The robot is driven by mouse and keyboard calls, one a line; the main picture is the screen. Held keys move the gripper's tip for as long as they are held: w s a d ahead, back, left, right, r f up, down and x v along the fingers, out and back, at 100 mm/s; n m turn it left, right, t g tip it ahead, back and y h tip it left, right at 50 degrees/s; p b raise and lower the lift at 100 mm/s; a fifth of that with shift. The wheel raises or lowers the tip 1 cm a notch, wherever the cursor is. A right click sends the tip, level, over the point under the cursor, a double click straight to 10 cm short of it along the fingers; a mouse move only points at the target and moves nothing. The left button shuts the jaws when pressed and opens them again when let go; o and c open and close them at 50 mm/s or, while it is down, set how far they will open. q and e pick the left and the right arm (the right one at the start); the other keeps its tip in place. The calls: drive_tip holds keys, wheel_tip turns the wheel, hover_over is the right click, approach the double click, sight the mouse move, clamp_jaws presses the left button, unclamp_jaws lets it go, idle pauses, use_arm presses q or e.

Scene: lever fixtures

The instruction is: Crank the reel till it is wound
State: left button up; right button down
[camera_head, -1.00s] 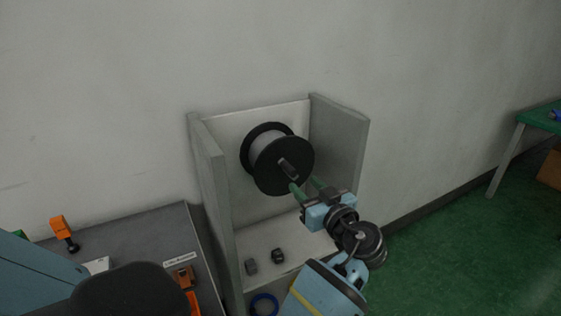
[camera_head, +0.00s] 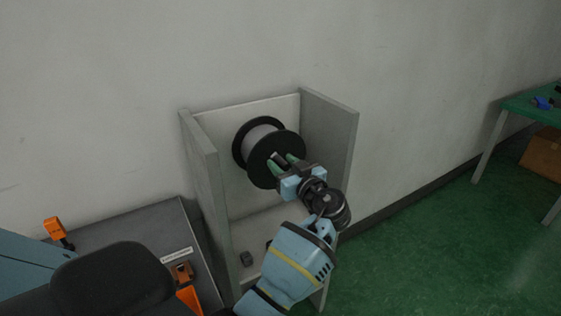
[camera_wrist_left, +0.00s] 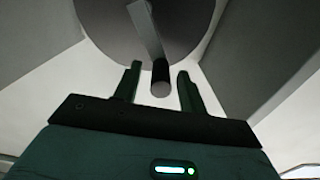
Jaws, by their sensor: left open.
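The reel (camera_head: 258,174) has black flanges and a pale grey drum, and is mounted inside a grey open-fronted booth. In the left wrist view, its dark front flange (camera_wrist_left: 100,30) fills the top, with a flat crank arm (camera_wrist_left: 144,28) running down to a short dark handle with a pale end (camera_wrist_left: 160,88). My left gripper (camera_head: 282,161) is at the front of the reel, its green fingers over the crank. In the left wrist view the open fingers (camera_wrist_left: 159,70) stand either side of the handle, with gaps visible on both sides. My right gripper is not in view.
The booth's side walls (camera_head: 330,140) stand close on both sides of the reel. A grey bench (camera_head: 135,232) with orange fixtures is at left. A green table (camera_head: 530,108) stands far right.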

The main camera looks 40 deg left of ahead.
use_arm(q)
drive_tip(key=shift+w+a, duration=0.15)
drive_tip(key=shift+a, duration=0.25)
drive_tip(key=shift+c, duration=0.2)
clamp_jaws()
drive_tip(key=shift+w+m, duration=0.1)
drive_tip(key=shift+m, duration=0.2)
drive_tip(key=shift+w+d+r+m+b, duration=0.2)
drive_tip(key=shift+w+m, duration=0.35)
drive_tip(key=shift+m, duration=0.5)
drive_tip(key=shift+w+d+r+m+b, duration=0.15)
drive_tip(key=shift+w+d+m, duration=0.3)
drive_tip(key=shift+m, duration=0.65)
drive_tip(key=shift+w+d+r+m+b, duration=0.15)
drive_tip(key=shift+w+m, duration=0.5)
drive_tip(key=shift+m, duration=0.4)
